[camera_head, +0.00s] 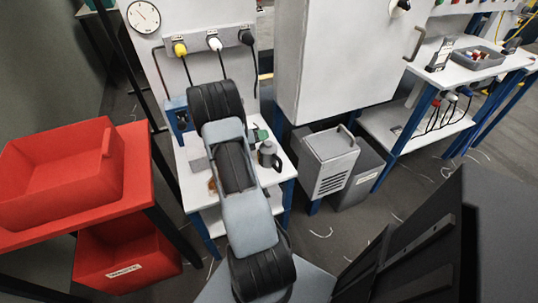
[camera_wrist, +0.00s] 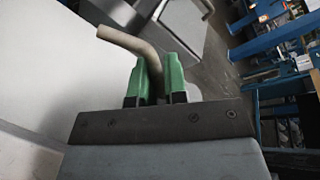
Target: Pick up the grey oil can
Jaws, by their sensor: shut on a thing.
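The grey oil can (camera_head: 268,157) shows in the head view just right of my arm, over the small white table. Part of it is hidden by my arm. A green finger of my gripper (camera_head: 259,135) shows at the can's top. In the wrist view, the two green fingers of my gripper (camera_wrist: 158,88) are closed around a bent grey-tan tube (camera_wrist: 132,43), which looks like the can's spout or handle. The can's body is mostly out of sight there. I cannot tell whether the can rests on the table or hangs just above it.
The small white table (camera_head: 284,169) also holds a pale block (camera_head: 196,157) left of my arm. A white cabinet (camera_head: 345,60) stands behind. A grey vented box (camera_head: 330,165) is to the right. A red bin (camera_head: 60,190) sits at the left.

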